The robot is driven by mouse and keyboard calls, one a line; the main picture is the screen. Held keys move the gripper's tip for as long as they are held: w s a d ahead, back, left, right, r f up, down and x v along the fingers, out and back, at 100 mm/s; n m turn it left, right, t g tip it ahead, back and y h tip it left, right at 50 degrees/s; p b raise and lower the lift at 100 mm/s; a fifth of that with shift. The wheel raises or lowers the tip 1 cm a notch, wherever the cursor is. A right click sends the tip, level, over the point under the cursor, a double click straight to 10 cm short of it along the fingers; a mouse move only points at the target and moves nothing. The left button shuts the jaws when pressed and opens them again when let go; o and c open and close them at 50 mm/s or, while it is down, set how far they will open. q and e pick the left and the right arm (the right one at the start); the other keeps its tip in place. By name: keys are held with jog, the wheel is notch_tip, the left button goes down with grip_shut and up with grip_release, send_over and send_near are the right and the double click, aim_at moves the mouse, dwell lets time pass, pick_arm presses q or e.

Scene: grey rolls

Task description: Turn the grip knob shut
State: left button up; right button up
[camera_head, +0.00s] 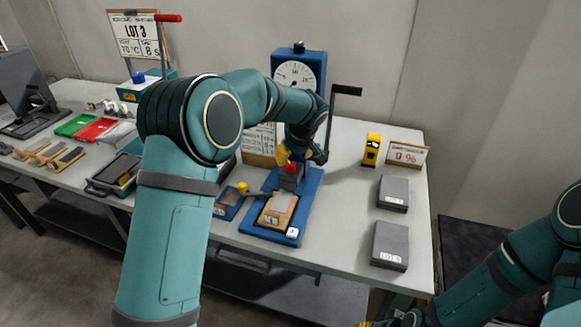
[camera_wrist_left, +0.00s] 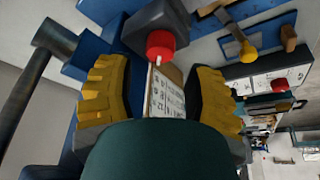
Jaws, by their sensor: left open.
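The grip knob (camera_head: 291,168) is red and sits on a dark grey block on the blue test stand (camera_head: 313,190). In the left wrist view the red knob (camera_wrist_left: 160,44) shows just beyond and between the fingertips. My left gripper (camera_head: 294,155) is open above the knob, its yellow fingers (camera_wrist_left: 158,66) spread apart with a gap on each side of the knob. I cannot tell whether either finger touches it. My left arm hides part of the stand. My right gripper (camera_head: 375,323) barely shows at the bottom edge, mostly cut off.
A round dial (camera_head: 295,75) tops the stand, and a black crank handle (camera_head: 346,90) sticks out right. A wooden-edged block (camera_head: 278,210) lies on the stand's base. Grey blocks (camera_head: 390,245) and a yellow device (camera_head: 371,150) stand right. Trays and tools fill the table's left.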

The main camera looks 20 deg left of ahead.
aim_at(290, 164)
pick_arm(q)
jog(key=x, duration=0.5)
jog(key=shift+b, duration=0.35)
grip_shut()
